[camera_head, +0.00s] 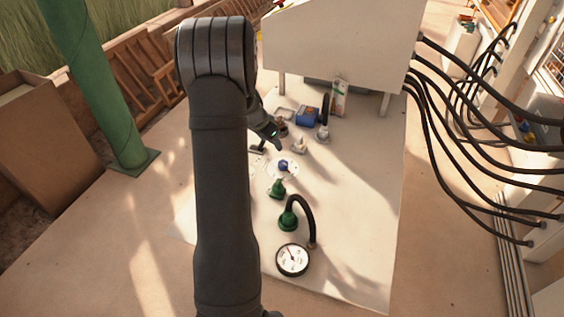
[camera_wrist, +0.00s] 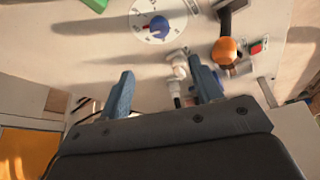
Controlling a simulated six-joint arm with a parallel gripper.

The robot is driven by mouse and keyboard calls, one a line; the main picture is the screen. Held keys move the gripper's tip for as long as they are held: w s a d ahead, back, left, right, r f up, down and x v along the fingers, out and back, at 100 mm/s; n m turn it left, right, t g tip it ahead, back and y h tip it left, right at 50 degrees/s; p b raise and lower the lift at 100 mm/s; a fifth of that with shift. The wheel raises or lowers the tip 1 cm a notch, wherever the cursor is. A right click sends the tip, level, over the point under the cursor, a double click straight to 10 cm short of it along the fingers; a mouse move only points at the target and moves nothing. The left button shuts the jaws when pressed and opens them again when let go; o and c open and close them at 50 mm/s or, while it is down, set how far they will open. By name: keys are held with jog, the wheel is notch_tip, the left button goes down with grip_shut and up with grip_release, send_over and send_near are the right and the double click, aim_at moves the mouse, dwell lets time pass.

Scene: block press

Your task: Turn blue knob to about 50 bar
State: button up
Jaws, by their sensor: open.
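The blue knob (camera_head: 283,166) sits on a round white dial plate (camera_head: 275,173) on the table, below my gripper (camera_head: 270,146) in the head view. In the wrist view the blue knob (camera_wrist: 160,27) is at the top, in the middle of its marked dial (camera_wrist: 144,12), beyond my fingertips. My gripper (camera_wrist: 162,82) is open, with nothing held between its two fingers. It is apart from the knob. The pressure gauge (camera_head: 292,260) is a round white face with a red needle, near the table's front. Its reading is too small to tell.
A green fitting (camera_head: 277,188) and a green base with a black hose (camera_head: 288,219) stand between knob and gauge. White fittings (camera_head: 299,145) and a blue box (camera_head: 307,117) stand behind the knob. An orange ball (camera_wrist: 224,50) is right of it in the wrist view. The table's right side (camera_head: 365,220) is clear.

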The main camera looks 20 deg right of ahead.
aim_at(283, 163)
jog(key=x, duration=1.6)
jog(key=c, duration=1)
